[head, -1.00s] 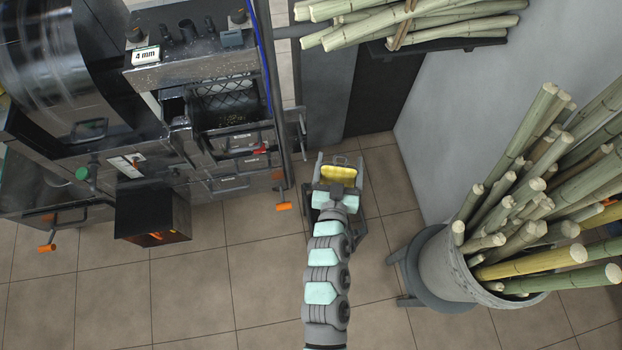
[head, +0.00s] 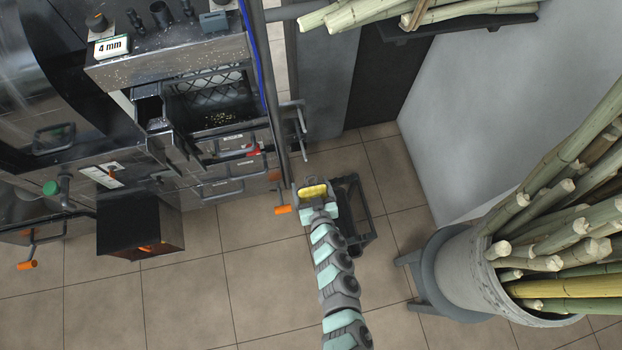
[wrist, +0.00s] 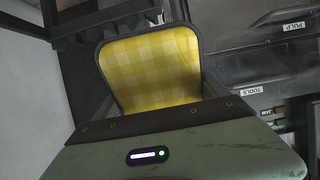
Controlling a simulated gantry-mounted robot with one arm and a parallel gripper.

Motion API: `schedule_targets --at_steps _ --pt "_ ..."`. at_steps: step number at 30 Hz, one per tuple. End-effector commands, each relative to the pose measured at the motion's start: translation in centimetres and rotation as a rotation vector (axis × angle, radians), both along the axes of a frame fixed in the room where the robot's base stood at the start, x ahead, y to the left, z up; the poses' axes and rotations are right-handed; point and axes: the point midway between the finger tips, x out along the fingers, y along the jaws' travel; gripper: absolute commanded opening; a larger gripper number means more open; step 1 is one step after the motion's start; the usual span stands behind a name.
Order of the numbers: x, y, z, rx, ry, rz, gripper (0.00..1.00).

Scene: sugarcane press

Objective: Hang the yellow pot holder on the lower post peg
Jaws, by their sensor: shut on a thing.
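The yellow pot holder (head: 314,191) is in my gripper (head: 316,187), low beside the dark upright post (head: 272,100). In the wrist view it is a yellow checked square (wrist: 152,68) with rounded corners and dark edging. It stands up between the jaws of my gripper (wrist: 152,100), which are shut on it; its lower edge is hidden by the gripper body. In the head view the pot holder is just right of the post's lower end. Dark peg-like bars (head: 301,122) stick out right of the post, higher in the picture. I cannot tell which is the lower peg.
The press (head: 175,60) stands left of the post, with an orange-tipped handle (head: 283,210) close to my gripper. A dark frame (head: 356,210) is just right of it. A cane-filled bucket (head: 455,265) stands at right. Open tiled floor (head: 190,300) lies at lower left.

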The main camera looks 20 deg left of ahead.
Motion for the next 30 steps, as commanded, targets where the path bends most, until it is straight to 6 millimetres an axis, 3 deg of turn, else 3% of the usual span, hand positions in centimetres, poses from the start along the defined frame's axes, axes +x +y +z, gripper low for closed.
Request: schedule_targets --at_steps 30 --pt "5.1 3.7 -0.5 0.002 -0.003 0.002 0.37"
